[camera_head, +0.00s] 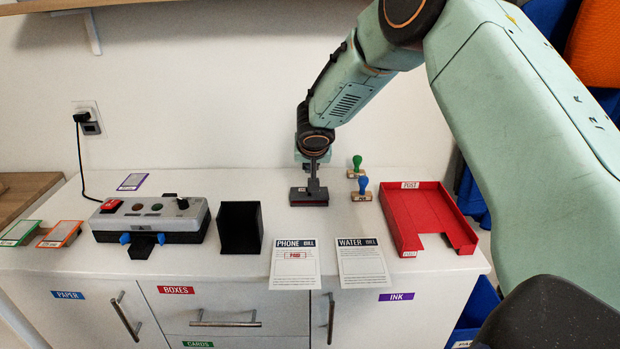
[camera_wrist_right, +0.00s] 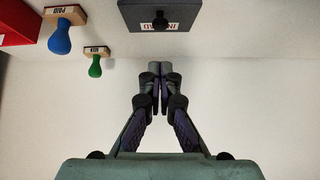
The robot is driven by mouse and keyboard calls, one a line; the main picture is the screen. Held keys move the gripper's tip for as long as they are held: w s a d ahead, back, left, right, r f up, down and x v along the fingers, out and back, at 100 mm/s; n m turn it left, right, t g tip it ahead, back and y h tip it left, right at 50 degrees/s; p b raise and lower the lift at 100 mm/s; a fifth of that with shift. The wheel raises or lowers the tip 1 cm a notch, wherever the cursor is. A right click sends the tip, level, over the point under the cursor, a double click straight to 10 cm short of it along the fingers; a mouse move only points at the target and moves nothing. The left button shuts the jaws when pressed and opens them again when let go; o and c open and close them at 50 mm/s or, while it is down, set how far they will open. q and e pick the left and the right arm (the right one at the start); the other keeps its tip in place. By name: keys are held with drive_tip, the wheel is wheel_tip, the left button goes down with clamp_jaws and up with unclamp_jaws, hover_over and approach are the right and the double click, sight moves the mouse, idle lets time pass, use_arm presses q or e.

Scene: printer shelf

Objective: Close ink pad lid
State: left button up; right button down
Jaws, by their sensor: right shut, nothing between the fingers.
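The ink pad (camera_head: 309,198) is a dark, low box with a red strip along its front, standing on the white counter. In the right wrist view the ink pad (camera_wrist_right: 185,14) shows at the top edge, cut off, with a dark knob and a red-and-white label. Its lid looks flat over the pad, though the arm partly hides it in the head view. My right gripper (camera_head: 314,178) points down at the pad. Its fingertips (camera_wrist_right: 160,72) are together and empty. Whether they touch the pad is unclear. My left gripper is out of view.
A blue-handled stamp (camera_head: 361,188) and a green-handled stamp (camera_head: 356,165) stand just right of the pad. A red tray (camera_head: 402,212) lies further right. A black holder (camera_head: 240,228) and a grey control box (camera_head: 150,218) are left. Two bill sheets (camera_head: 294,263) (camera_head: 362,262) lie in front.

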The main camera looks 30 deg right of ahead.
drive_tip(key=b, duration=0.1)
hover_over(310, 196)
wheel_tip(310, 196, down, 5)
drive_tip(key=shift+s+a+f, duration=0.1)
drive_tip(key=shift+s, duration=0.05)
drive_tip(key=shift+a, duration=0.1)
drive_tip(key=shift+s+a+r, duration=0.1)
drive_tip(key=shift+s+r, duration=0.15)
drive_tip(key=shift+s, duration=0.1)
drive_tip(key=shift+w+f, duration=0.1)
drive_tip(key=shift+f, duration=0.1)
drive_tip(key=shift+w+f+b, duration=0.15)
drive_tip(key=shift+b, duration=0.15)
drive_tip(key=shift+f+b, duration=0.15)
drive_tip(key=shift+b, duration=0.2)
drive_tip(key=b, duration=0.3)
drive_tip(key=s+f+b, duration=0.1)
drive_tip(key=b, duration=0.2)
drive_tip(key=shift+a+f, duration=0.2)
drive_tip(key=shift+f, duration=0.1)
drive_tip(key=shift+s+f+b, duration=0.1)
drive_tip(key=shift+s+b, duration=0.1)
drive_tip(key=shift+b, duration=0.3)
